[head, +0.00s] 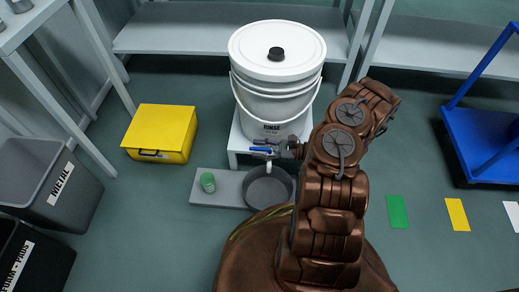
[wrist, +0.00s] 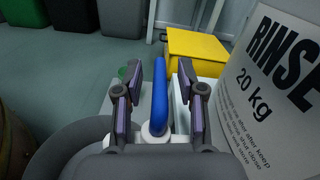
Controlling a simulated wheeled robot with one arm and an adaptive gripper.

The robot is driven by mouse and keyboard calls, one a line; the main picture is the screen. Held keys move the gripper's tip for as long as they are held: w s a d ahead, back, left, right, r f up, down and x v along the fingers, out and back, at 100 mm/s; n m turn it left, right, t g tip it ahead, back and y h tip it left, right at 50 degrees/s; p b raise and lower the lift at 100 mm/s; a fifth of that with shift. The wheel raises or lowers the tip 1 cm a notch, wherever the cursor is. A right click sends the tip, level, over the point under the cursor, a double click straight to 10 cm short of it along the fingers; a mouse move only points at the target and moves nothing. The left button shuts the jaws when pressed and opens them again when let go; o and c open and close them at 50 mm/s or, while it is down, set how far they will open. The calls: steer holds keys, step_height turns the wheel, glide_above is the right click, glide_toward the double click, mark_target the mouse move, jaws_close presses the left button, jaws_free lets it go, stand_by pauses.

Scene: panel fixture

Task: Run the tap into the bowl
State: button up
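A white lidded bucket marked RINSE (head: 275,85) stands on a low white stand. A tap with a blue lever (head: 260,149) sits at its lower front, and a pale spout points down over the grey bowl (head: 268,198). The bowl stands on a grey slab, and my arm is close to its right side. In the wrist view the blue lever (wrist: 159,105) stands between the two fingers of my gripper (wrist: 158,75). The gripper is open, with a gap visible on both sides of the lever. No water shows; the bowl's inside is partly shadowed.
A green-topped jar (head: 208,182) stands on the slab left of the bowl. A yellow case (head: 160,133) lies on the floor left of the bucket. Grey METAL bin (head: 45,180) is at far left, and a blue cart (head: 480,145) is at right.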

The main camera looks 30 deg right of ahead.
steer(key=shift+c, duration=0.3)
jaws_close()
stand_by(0.3)
